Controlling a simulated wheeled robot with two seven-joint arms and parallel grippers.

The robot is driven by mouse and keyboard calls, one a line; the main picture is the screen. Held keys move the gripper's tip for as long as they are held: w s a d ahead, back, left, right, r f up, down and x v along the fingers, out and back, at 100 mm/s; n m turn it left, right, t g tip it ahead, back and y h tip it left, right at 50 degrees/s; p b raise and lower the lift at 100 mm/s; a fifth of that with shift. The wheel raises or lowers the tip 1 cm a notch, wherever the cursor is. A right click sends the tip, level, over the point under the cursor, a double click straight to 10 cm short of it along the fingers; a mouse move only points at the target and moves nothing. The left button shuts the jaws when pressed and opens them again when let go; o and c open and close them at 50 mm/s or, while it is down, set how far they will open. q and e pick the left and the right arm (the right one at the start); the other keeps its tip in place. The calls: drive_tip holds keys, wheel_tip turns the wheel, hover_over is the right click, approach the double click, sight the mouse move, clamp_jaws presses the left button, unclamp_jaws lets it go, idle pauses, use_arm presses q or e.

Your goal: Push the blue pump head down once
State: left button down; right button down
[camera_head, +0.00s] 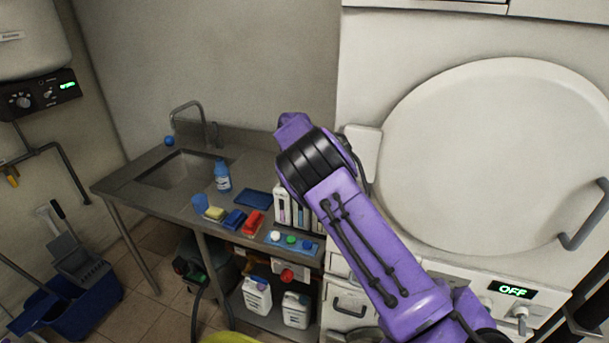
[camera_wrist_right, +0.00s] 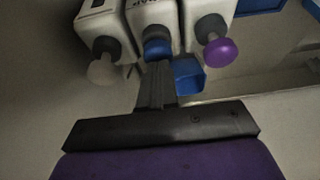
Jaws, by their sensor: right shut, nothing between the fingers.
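In the right wrist view three white dispensers stand side by side, each with a dark collar and a coloured pump head. The blue pump head (camera_wrist_right: 157,48) is in the middle, a pale one (camera_wrist_right: 102,71) at left, a purple one (camera_wrist_right: 218,52) at right. My right gripper (camera_wrist_right: 157,68) is shut and empty, its fingertips at the lower edge of the blue head in the picture; I cannot tell whether they touch. In the head view the white dispensers (camera_head: 282,207) are partly hidden by my right arm, which also hides its gripper. My left gripper is out of view.
A square blue object (camera_wrist_right: 188,76) lies close beside the fingers. A large white machine (camera_head: 365,90) stands at right.

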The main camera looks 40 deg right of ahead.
drive_tip(key=shift+s+f, duration=0.1)
drive_tip(key=shift+f, duration=0.05)
drive_tip(key=shift+r, duration=1.3)
drive_tip(key=shift+r, duration=0.1)
drive_tip(key=shift+r, duration=0.4)
wheel_tip(320, 180, up, 5)
drive_tip(key=shift+r, duration=0.1)
